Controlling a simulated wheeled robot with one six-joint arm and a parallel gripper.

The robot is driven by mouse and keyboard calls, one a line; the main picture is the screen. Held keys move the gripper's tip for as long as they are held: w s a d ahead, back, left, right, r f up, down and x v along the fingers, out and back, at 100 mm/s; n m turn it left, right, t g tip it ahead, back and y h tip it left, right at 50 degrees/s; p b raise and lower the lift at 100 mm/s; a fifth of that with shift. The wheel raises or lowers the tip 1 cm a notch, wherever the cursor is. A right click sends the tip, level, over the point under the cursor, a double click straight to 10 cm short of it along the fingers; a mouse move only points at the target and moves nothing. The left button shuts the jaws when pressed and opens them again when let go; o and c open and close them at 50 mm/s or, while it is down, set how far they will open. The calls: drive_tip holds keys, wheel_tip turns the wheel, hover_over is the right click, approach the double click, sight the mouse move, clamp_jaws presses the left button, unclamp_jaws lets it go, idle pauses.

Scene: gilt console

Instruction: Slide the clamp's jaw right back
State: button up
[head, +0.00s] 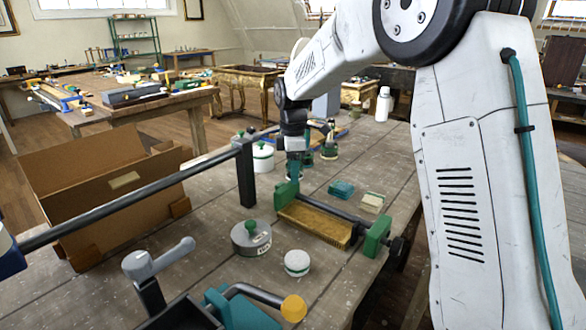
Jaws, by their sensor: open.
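A clamp with green jaws lies on the wooden bench (222,205), right of the middle. Its far jaw (284,194) is at the left end of a dark bar (335,213). Its other green end (377,237), with a dark knob, is near the bench's right edge.
A grey weight with a green knob (251,239) and a white round tin (297,263) stand left of the clamp. Teal pads (341,189) and a pale block (372,203) lie to its right. A long dark bar (120,203) crosses before a cardboard box (100,185).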

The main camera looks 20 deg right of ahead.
clamp_jaws()
drive_tip(key=shift+w+a, duration=0.5)
drive_tip(key=shift+w, duration=0.25)
unclamp_jaws()
wheel_tip(320, 180, up, 8)
idle(0.4)
